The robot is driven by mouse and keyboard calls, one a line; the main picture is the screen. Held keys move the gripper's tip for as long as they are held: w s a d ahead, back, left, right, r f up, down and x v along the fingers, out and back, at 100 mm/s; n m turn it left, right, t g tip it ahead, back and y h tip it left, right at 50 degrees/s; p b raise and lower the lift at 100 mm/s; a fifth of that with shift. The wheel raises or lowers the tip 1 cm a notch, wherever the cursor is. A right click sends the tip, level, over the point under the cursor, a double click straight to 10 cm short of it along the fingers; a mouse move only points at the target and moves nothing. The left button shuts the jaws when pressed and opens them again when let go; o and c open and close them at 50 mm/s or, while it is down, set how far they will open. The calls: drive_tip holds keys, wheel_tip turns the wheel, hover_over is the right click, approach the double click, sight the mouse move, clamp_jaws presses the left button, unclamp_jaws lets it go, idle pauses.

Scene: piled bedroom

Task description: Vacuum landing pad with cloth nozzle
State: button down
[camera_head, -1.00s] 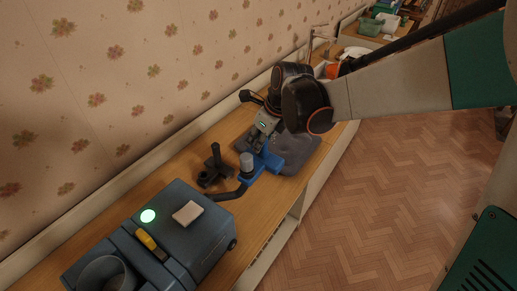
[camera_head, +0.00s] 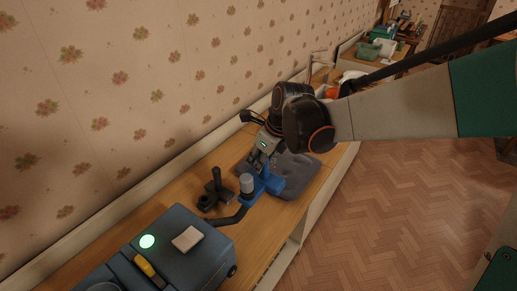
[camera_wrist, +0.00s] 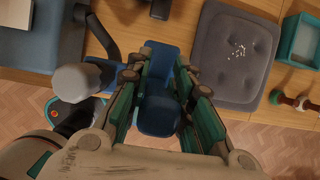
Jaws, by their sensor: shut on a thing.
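My gripper (camera_wrist: 160,92) is shut on the blue cloth nozzle (camera_wrist: 158,116), which lies between its fingers in the wrist view. In the head view the nozzle (camera_head: 272,182) shows below my gripper (camera_head: 262,158), over the near-left part of the grey landing pad (camera_head: 305,178). A grey cylinder and the dark hose (camera_head: 230,217) join it at the left. In the wrist view the cushioned landing pad (camera_wrist: 232,75) lies to the right of the nozzle, with white crumbs (camera_wrist: 238,50) near its middle. I cannot tell whether the nozzle touches the pad.
The blue-grey vacuum body (camera_head: 195,260), with a green light, stands on the wooden counter at the near left. A black upright attachment (camera_head: 215,190) stands beside the hose. A teal tray (camera_wrist: 298,40) lies right of the pad. The patterned wall runs along the left; floor is open at right.

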wheel_tip(320, 180, up, 6)
drive_tip(key=p, duration=0.4)
idle(0.3)
